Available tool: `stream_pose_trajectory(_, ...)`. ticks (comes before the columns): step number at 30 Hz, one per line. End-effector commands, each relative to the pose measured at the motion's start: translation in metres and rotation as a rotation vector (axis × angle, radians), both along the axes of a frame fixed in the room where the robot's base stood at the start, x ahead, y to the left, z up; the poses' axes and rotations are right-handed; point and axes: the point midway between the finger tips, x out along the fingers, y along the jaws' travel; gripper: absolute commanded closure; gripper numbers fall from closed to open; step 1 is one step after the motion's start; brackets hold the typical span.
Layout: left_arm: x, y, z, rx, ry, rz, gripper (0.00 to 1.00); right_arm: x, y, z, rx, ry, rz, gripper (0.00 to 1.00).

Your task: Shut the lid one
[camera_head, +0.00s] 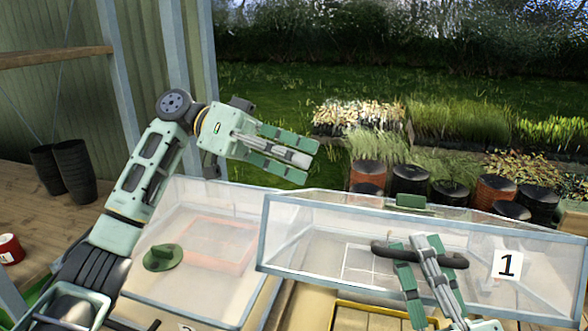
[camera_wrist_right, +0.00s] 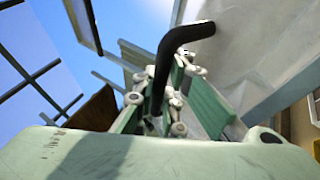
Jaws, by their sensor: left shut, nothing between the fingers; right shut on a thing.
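The clear lid marked "1" (camera_head: 335,222) has a grey-blue frame and is raised and tilted over its box. Its dark bar handle (camera_head: 384,250) runs across the front. My right gripper (camera_head: 420,245) is shut on this handle. The handle (camera_wrist_right: 170,60) also shows between the fingers of my right gripper (camera_wrist_right: 165,85) in the right wrist view. My left gripper (camera_head: 300,168) is shut and empty, held in the air above and behind the left box, clear of the lid.
A second clear box (camera_head: 190,280) stands to the left with a green hat-shaped object (camera_head: 163,258) on or in it. A yellow-edged tray (camera_head: 345,308) lies below lid one. A red can (camera_head: 10,249) and dark pots (camera_head: 72,170) stand on the wooden bench at left.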

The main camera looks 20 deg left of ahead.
Motion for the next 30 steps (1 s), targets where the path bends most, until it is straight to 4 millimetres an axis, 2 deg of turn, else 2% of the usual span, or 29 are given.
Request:
stream_pose_trajectory(6, -0.009, 0.000, -0.015, -0.001, -0.001, 0.000, 1.00, -0.001, 0.000, 0.002, 0.006, -0.003, 0.003, 1.00)
stream_pose_trajectory(18, -0.011, 0.000, -0.018, 0.000, -0.004, -0.001, 1.00, -0.001, 0.000, 0.002, 0.006, -0.004, 0.004, 1.00)
stream_pose_trajectory(25, -0.028, -0.001, -0.037, 0.005, -0.045, -0.008, 1.00, -0.001, 0.000, 0.003, 0.006, -0.005, 0.003, 1.00)
stream_pose_trajectory(30, -0.034, -0.002, -0.044, 0.010, -0.055, -0.012, 1.00, -0.001, -0.001, 0.006, 0.008, -0.013, 0.002, 1.00)
